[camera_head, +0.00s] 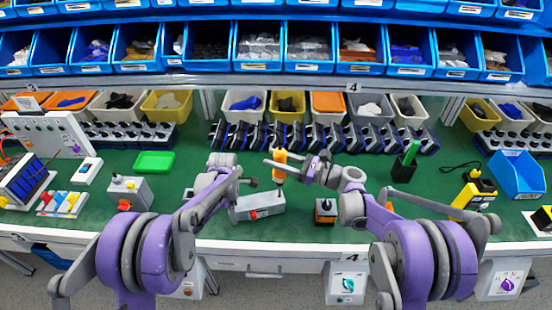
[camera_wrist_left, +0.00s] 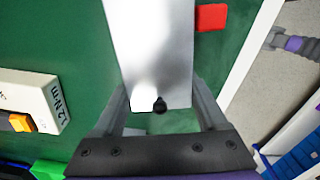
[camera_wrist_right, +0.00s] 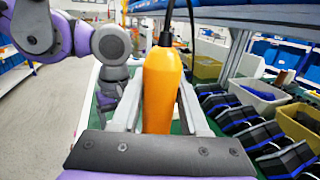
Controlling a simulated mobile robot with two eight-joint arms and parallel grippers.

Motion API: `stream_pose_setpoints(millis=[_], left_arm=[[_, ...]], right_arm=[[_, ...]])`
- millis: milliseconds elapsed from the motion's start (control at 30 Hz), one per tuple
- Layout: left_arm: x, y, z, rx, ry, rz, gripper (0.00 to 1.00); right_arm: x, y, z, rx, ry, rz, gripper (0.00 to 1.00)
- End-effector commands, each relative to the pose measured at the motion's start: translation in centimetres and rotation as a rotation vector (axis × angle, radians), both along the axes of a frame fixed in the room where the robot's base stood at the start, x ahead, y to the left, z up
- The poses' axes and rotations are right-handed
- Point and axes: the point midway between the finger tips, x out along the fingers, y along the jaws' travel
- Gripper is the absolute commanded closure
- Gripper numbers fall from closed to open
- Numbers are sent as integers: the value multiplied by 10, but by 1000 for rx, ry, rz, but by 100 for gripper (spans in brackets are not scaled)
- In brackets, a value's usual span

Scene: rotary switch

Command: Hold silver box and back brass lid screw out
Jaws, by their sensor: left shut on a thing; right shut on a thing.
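The silver box (camera_head: 258,206) lies on the green bench top in front of me, with a small red part on its side. My left gripper (camera_head: 235,194) is shut around its left end. In the left wrist view the fingers flank the silver box (camera_wrist_left: 150,50), and a small dark knob shows near its end. My right gripper (camera_head: 282,168) is shut on an orange-handled screwdriver (camera_head: 280,157), held upright over the box's right part. The screwdriver (camera_wrist_right: 161,90) also fills the right wrist view. The brass lid screw cannot be made out, nor whether the tip touches it.
A small dark and orange device (camera_head: 326,211) stands right of the box. A row of dark blue-edged holders (camera_head: 320,137) lines the back. Open bench lies between.

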Motion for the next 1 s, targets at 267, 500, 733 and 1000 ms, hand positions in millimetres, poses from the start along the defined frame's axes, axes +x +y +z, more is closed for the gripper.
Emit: stream_pose_setpoints(millis=[267,500,733,1000], left_arm=[[0,0,0,0,1,-1,100],[0,0,0,0,1,0,100],[0,0,0,0,1,0,100],[0,0,0,0,1,0,100]], right_arm=[[0,0,0,1,0,0,100],[0,0,-4,1,0,0,100],[0,0,-8,1,0,0,100],[0,0,-13,1,0,0,100]])
